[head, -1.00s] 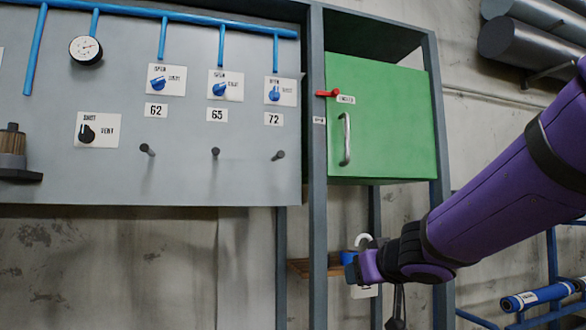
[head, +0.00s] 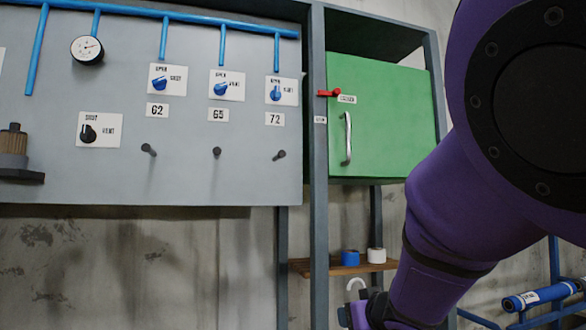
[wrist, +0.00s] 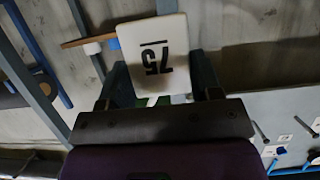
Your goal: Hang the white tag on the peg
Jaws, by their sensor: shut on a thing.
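The white tag (wrist: 152,30) fills the upper middle of the wrist view, between the two dark fingers. It has an underlined black number, seen upside down, that looks like 75. In the head view a white hook (head: 355,283) sticks up above my gripper (head: 354,313), which is shut on the tag. The tag's plate is hidden there. Three dark pegs stick out of the grey panel: left (head: 148,150) under label 62, middle (head: 216,152) under 65, right (head: 279,155) under 72. All three are bare, up and left of my gripper.
The green cabinet door (head: 378,115) is closed, with a silver handle (head: 348,138). A grey post (head: 318,230) stands between panel and cabinet. A wooden shelf (head: 330,268) with a blue roll (head: 349,257) and a white roll (head: 376,255) sits behind my gripper. My arm covers the right side.

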